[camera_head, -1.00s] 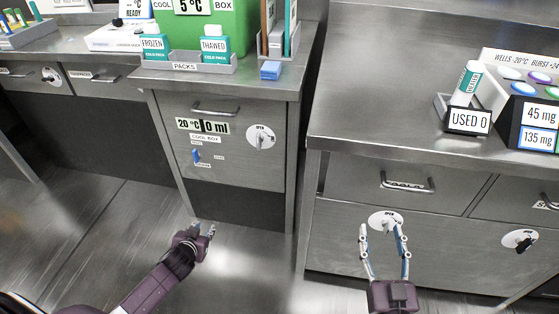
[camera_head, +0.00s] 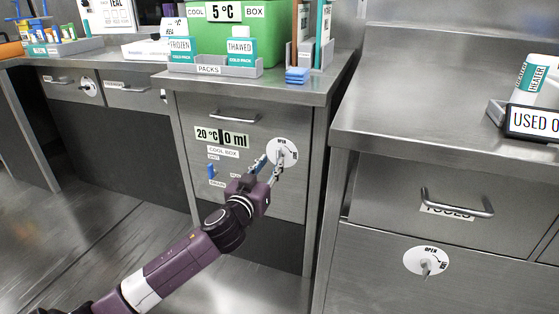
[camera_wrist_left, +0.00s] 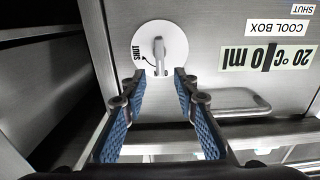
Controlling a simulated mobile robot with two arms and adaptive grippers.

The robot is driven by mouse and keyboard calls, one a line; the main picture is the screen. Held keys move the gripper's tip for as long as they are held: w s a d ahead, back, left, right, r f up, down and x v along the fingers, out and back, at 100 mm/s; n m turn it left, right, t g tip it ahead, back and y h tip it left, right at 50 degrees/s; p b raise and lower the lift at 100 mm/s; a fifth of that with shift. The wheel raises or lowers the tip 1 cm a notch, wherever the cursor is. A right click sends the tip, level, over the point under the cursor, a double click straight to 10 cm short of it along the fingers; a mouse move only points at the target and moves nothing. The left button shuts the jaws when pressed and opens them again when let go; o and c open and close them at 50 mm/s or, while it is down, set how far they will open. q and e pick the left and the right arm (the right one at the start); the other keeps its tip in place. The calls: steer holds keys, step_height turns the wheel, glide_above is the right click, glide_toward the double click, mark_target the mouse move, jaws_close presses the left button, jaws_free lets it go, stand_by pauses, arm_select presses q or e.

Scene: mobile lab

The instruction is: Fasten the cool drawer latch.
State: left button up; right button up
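The cool drawer (camera_head: 235,170) is the steel front marked COOL BOX, and it looks closed. Its latch, a white round dial (camera_head: 281,152) with a grey lever, sits at its upper right. In the left wrist view, which is upside down, the latch lever (camera_wrist_left: 159,54) points down, away from the SHUT mark at the left. My left gripper (camera_head: 268,167) is just in front of the dial. Its blue-padded fingers are open, one on each side of the lever's end in the left wrist view (camera_wrist_left: 158,75); contact is not clear. My right gripper is out of view.
The green cool box (camera_head: 235,42) stands on the counter. A similar latch (camera_head: 426,261) is on the right cabinet below the tools drawer.

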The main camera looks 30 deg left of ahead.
mark_target(278, 154)
arm_select(q)
steer(key=shift+b+x, duration=0.65)
steer(key=shift+x, duration=2.1)
steer(key=shift+c, duration=0.6)
jaws_close()
